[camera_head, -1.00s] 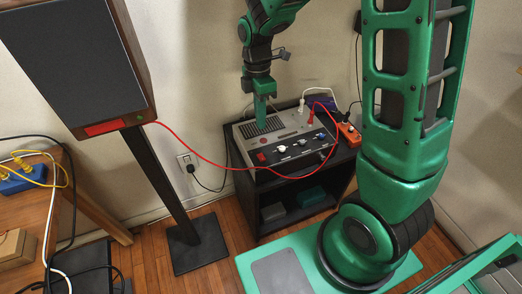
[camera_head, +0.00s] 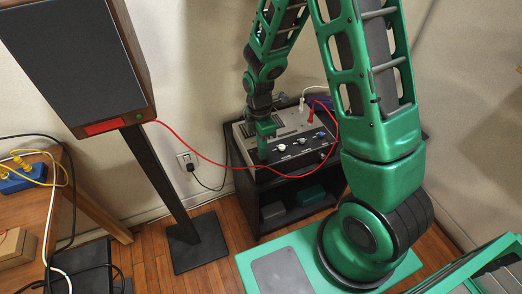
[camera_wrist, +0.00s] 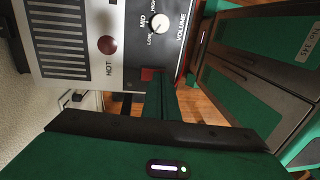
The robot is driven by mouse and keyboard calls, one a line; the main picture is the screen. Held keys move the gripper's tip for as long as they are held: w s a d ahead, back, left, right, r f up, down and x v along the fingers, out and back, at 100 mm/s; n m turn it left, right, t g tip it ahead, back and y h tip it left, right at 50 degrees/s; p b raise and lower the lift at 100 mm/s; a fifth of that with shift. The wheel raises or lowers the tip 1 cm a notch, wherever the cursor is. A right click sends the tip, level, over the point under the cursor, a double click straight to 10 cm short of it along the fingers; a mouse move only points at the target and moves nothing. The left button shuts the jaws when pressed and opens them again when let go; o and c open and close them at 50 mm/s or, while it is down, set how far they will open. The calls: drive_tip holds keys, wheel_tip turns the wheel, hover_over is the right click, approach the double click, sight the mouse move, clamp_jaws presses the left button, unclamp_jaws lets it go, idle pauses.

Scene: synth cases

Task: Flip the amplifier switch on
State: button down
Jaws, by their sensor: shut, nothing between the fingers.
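The amplifier (camera_head: 291,124) is a grey box with a black knob panel, on a dark shelf unit. My gripper (camera_head: 262,156) points down at the left end of its front panel, fingers shut with nothing between them. In the wrist view the shut fingers (camera_wrist: 160,88) stand at the panel's edge, beside the MID and VOLUME labels. Red bits of the switch (camera_wrist: 147,74) show beside the fingers. Most of the switch is hidden, so its position and any touch cannot be told. A dark red round lamp (camera_wrist: 107,45) sits above the word HOT.
A red cable (camera_head: 215,167) hangs from the speaker (camera_head: 75,65) to a red plug (camera_head: 311,112) on the amplifier. A white knob (camera_head: 282,147) and other knobs are close to the gripper. The shelf unit (camera_head: 257,220) stands on wooden floor.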

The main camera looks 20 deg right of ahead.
drive_tip(key=shift+f, duration=0.2)
drive_tip(key=shift+s+f, duration=0.1)
drive_tip(key=shift+s, duration=0.05)
idle(0.3)
drive_tip(key=shift+w, duration=0.85)
drive_tip(key=shift+r, duration=0.3)
wheel_tip(320, 180, up, 14)
drive_tip(key=w, duration=0.1)
drive_tip(key=shift+w+f, duration=0.2)
drive_tip(key=shift+w, duration=0.2)
